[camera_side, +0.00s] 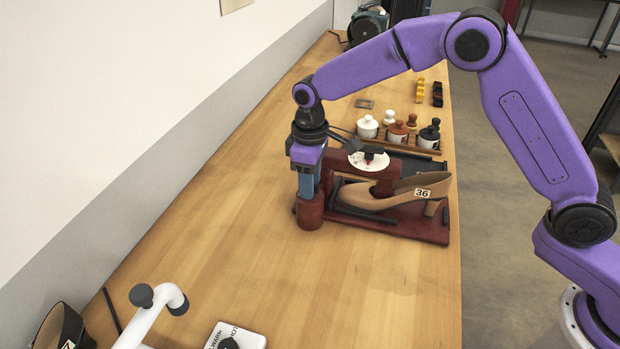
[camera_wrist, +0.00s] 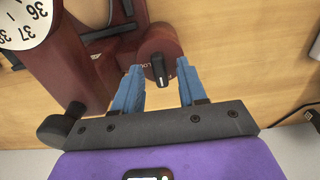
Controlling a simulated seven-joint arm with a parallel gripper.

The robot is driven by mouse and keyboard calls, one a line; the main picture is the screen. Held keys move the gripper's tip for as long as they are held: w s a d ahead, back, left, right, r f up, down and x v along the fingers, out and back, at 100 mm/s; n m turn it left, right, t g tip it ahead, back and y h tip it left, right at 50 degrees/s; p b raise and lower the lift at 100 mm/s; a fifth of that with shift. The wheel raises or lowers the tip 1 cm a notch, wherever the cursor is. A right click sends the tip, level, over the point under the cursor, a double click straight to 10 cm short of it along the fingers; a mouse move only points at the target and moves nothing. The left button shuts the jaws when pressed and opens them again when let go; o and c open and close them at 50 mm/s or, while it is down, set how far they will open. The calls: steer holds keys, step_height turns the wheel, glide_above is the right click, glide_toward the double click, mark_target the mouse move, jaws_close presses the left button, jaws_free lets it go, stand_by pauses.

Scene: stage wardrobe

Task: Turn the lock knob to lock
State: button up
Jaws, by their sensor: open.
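The lock knob (camera_wrist: 158,70) is a small black knob with a pale pointer line, on the end of a dark red post (camera_wrist: 160,42) with partly covered lettering. The dark red post (camera_side: 309,213) also shows in the side view, at the left end of a dark red shoe stretcher (camera_side: 408,228). My gripper (camera_wrist: 159,69) is open, its two blue fingers on either side of the knob with gaps showing. In the side view my gripper (camera_side: 308,196) points down over the post and hides the knob.
A tan shoe marked 36 (camera_side: 380,196) sits on the stretcher, beside a white dial (camera_side: 369,160). Lidded pots (camera_side: 397,133) stand behind. A white handled device (camera_side: 150,312) and a white block (camera_side: 235,338) are at the front.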

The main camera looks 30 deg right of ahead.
jaws_close()
steer(key=shift+m, duration=0.3)
steer(key=m, duration=0.3)
steer(key=shift+m, duration=0.4)
steer(key=m, duration=0.9)
steer(key=shift+r+m, duration=0.1)
steer(key=shift+m, duration=2.1)
jaws_free()
